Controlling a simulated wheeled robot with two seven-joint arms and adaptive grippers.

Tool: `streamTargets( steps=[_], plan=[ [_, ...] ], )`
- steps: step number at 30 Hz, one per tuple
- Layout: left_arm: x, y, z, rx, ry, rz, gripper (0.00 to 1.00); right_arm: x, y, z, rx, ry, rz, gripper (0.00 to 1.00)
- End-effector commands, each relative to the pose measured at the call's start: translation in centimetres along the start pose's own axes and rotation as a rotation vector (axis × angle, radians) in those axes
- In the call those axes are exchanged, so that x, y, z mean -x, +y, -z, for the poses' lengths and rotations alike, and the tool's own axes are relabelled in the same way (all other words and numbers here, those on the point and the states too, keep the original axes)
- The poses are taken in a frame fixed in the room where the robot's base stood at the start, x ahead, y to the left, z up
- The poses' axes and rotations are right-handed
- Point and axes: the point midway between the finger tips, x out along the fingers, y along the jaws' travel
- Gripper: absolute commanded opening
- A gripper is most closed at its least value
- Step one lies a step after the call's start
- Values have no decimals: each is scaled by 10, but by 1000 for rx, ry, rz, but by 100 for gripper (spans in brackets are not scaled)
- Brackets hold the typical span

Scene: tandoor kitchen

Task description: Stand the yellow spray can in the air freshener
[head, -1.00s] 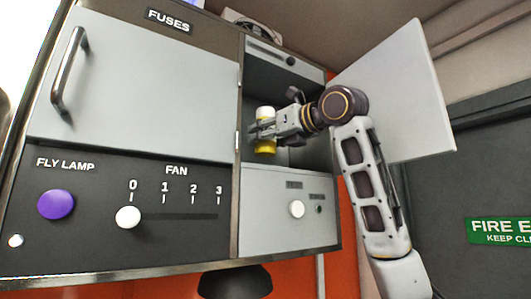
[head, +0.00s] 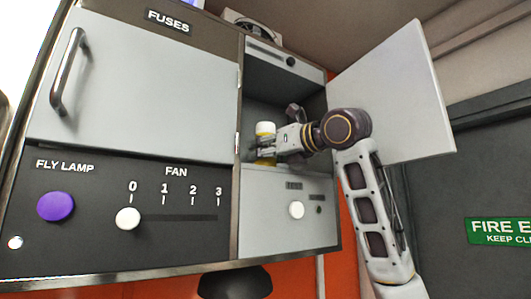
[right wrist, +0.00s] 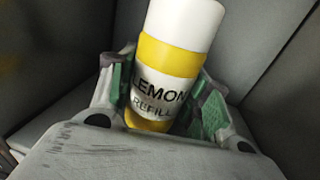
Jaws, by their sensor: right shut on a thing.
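The yellow spray can (head: 265,129) has a white top and is upright inside the open compartment of the air freshener (head: 287,200). In the right wrist view the can (right wrist: 170,55) reads "LEMON REFILL" and sits between the green-padded fingers. My right gripper (head: 264,149) is shut on the can around its middle and reaches in from the right. The can's lower end is hidden behind the front panel's top edge, so I cannot tell whether it touches the compartment floor. My left gripper is not in view.
The air freshener's grey door (head: 395,95) stands open to the right, behind my right arm. The fuses cover (head: 140,85) is to the left, above a panel with a purple fly lamp button (head: 56,206) and a fan slider (head: 128,218). Grey walls surround the can closely.

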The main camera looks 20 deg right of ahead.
Motion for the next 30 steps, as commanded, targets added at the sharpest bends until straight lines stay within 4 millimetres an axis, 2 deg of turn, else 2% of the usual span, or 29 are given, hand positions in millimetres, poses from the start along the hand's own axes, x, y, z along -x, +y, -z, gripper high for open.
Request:
streamTargets(
  steps=[13,14,18,30],
  plan=[
    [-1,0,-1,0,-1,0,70,0,0,3,0,-1,1,18],
    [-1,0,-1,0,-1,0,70,0,0,3,0,0,1,50],
    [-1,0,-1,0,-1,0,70,0,0,3,0,0,1,68],
    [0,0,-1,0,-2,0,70,0,0,1,0,0,0,69]
  ],
)
